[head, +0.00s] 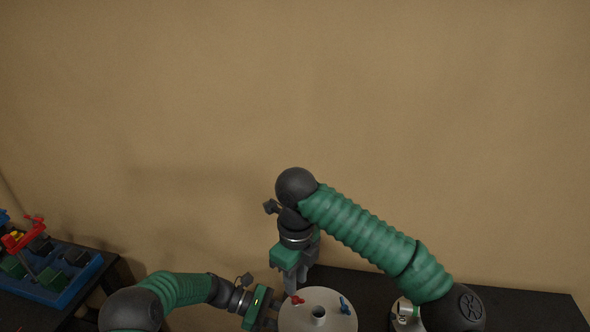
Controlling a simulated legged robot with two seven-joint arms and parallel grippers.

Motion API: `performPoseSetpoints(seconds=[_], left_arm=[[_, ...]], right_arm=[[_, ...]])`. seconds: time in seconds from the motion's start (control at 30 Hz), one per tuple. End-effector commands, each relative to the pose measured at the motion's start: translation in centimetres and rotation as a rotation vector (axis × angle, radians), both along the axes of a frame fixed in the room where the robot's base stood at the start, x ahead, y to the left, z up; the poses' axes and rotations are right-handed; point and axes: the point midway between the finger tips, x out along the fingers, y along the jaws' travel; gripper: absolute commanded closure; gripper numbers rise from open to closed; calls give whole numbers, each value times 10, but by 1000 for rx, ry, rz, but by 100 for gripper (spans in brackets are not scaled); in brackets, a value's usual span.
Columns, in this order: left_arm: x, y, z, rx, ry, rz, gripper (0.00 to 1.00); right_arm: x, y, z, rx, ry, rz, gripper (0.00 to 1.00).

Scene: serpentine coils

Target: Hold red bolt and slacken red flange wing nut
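A pale round flange (328,321) with a short central pipe stands at the bottom edge of the head view, partly cut off. A small red wing nut (297,299) is on its upper left part. The red bolt is not visible. My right gripper (291,287) points down, its fingertips just behind or at the red wing nut; contact and finger gap are unclear. My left gripper (270,323) is low at the flange's left edge, partly out of frame; whether its fingers hold anything is hidden.
A blue wing nut (345,305) is on the flange's right side. A dark table (525,307) extends right, mostly clear. A blue tray (88,272) with red, green and black parts stands on a dark table at far left. A plain tan wall (300,90) is behind.

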Motion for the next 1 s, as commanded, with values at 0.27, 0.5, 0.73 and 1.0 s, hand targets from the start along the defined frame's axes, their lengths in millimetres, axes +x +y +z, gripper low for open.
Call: performPoseSetpoints(seconds=[0.27, 0.5, 0.73, 1.0], left_arm=[[2, 0, 2, -2, -4, 5, 100], [2, 0, 2, -2, -4, 5, 100], [2, 0, 2, -3, -4, 5, 100], [2, 0, 2, -3, -4, 5, 100]], right_arm=[[1, -2, 2, -5, -8, -310, 75], [1, -1, 2, -2, -9, -627, 75], [0, 0, 1, 0, -5, -950, 75], [0, 0, 1, 0, -5, -1374, 75]])
